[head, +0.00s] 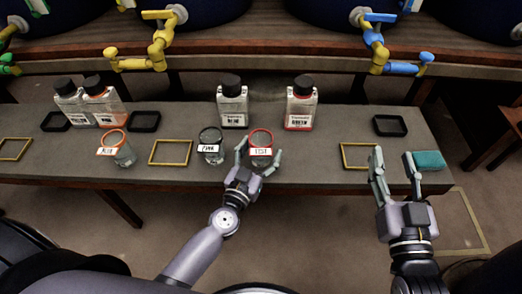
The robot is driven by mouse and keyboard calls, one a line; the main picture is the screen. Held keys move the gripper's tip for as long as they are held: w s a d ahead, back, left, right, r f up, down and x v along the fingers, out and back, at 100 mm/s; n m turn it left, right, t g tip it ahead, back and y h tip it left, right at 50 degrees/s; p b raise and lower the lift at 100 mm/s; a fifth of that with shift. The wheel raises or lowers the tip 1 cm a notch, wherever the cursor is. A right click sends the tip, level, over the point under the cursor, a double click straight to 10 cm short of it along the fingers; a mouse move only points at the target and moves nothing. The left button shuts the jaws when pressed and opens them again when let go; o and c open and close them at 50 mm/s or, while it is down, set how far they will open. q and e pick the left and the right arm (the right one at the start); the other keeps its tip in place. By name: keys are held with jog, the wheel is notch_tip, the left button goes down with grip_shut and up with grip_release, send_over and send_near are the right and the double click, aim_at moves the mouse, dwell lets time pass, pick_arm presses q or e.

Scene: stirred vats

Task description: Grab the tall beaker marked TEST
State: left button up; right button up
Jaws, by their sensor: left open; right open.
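The beaker marked TEST (261,143) stands upright on the grey table, with a red rim and a white label facing me. My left gripper (257,160) is open, with a finger on either side of the beaker's lower part. I cannot tell whether the fingers touch the glass. My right gripper (396,170) is open and empty at the table's front edge on the right.
A dark-rimmed beaker (210,145) stands close left of the TEST beaker, and an orange-rimmed one (117,147) farther left. Capped bottles (232,104) stand behind. A teal sponge-like block (430,160) lies beside my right gripper. Yellow (158,50) and blue taps (400,68) hang beyond the table.

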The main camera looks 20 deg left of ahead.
pick_arm(q)
jog(key=shift+c, duration=0.4)
jog(key=c, duration=1.2)
jog(key=shift+o, duration=0.2)
